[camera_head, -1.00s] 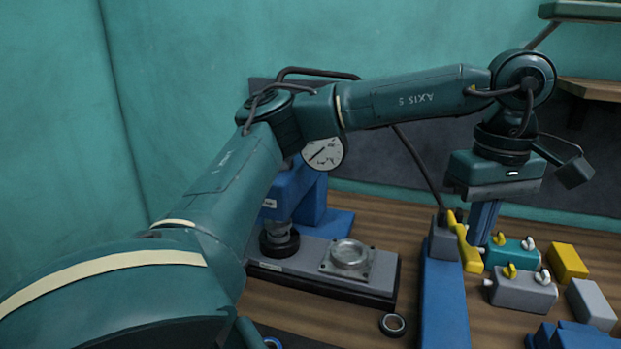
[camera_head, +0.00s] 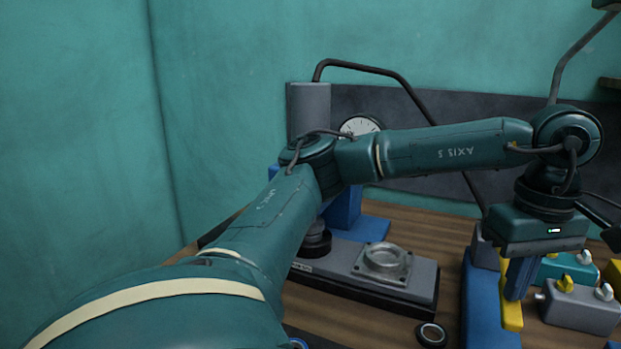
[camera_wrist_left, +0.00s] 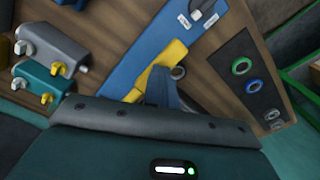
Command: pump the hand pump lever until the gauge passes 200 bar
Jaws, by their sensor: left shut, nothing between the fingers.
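The hand pump (camera_head: 479,305) has a long blue body at the lower right of the head view; it crosses the wrist view (camera_wrist_left: 128,52). Its yellow lever (camera_head: 512,316) stands beside the body and shows in the wrist view (camera_wrist_left: 136,88). My left gripper (camera_head: 516,297) points down with its blue fingers shut and empty, in front of the lever. In the wrist view the fingers (camera_wrist_left: 163,78) overlap the lever; I cannot tell whether they touch. The white gauge (camera_head: 359,125) is half hidden behind my arm, and its reading is unclear. My right gripper is out of view.
A blue and grey press with a round metal seat (camera_head: 386,258) stands left of the pump. A black ring (camera_head: 431,334) lies between them. Valve blocks with yellow and white knobs (camera_head: 580,306) stand close on the right. A black hose arches behind my arm.

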